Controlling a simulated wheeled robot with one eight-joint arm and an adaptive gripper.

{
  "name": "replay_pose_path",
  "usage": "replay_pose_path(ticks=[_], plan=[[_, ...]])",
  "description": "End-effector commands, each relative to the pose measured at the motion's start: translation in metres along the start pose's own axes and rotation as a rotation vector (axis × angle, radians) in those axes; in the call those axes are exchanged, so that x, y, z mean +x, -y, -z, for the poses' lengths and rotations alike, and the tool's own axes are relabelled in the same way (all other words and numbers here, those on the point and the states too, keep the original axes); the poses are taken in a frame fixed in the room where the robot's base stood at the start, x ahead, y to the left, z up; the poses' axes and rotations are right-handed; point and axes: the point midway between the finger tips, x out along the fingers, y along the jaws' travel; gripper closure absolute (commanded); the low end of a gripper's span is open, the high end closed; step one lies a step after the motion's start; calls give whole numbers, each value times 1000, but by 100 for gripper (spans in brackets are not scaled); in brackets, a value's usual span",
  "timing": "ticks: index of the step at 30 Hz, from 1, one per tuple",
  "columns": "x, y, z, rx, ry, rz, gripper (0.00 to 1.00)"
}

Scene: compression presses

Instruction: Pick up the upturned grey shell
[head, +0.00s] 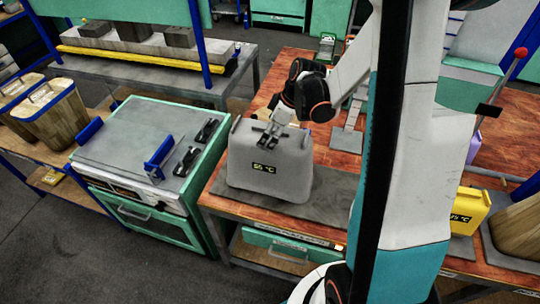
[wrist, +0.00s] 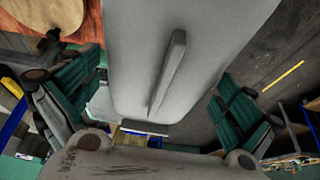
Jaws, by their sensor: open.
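The grey shell (head: 268,170) stands on a dark mat on the wooden bench in the head view, narrower at its top, with a "55 °C" label on its front. My gripper (head: 268,140) is at the shell's upper part, reaching down from above. In the wrist view the shell (wrist: 210,40) fills the middle, with a raised grey ridge (wrist: 168,75) along it. My gripper (wrist: 158,80) is open there, with one green finger pair on each side of the ridge. The fingers look apart from the ridge. The exact gap to the shell's surface cannot be told.
A green press (head: 150,140) with blue handles and black clamps stands just left. The shell's dark mat (head: 325,195) lies on the bench (head: 215,200). A yellow shell (head: 468,210) stands to the right beyond my arm. Wooden bins (head: 55,115) stand at far left.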

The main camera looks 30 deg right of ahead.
Motion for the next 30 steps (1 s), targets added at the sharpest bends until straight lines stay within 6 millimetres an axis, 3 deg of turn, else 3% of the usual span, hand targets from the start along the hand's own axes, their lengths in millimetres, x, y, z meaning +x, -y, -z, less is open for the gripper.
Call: replay_pose_path(ticks=[30], plan=[[8, 0, -2, 1, 0, 0, 0]])
